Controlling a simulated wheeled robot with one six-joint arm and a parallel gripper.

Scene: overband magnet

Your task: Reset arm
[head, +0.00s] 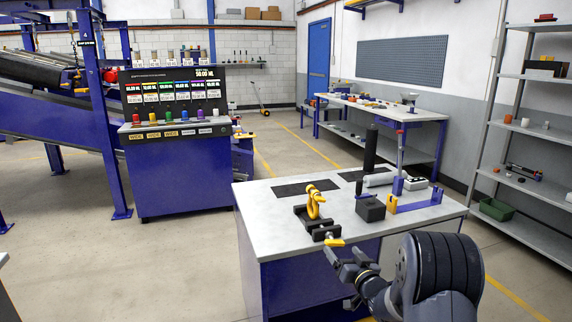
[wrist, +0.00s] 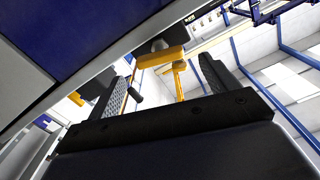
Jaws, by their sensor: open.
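My gripper (head: 347,262) is in front of the near table, close to its front edge, with its fingers toward the left. It is open, and in the wrist view (wrist: 165,80) the two fingers stand apart with nothing held between them. Beyond the fingers in that view is a yellow part (wrist: 160,57), which seems to be at the table's edge. On the table (head: 262,222) a yellow hook-like piece (head: 314,200) stands by a black vise-like block (head: 318,225). A yellow handle (head: 334,243) sticks out at the table's front edge, just above my fingers.
The table also holds a dark box (head: 370,208), a purple bracket (head: 415,203), a black cylinder (head: 371,148) and a white roll (head: 380,179). A blue console (head: 180,181) stands behind on the left, shelves (head: 535,155) on the right. The floor left of the table is open.

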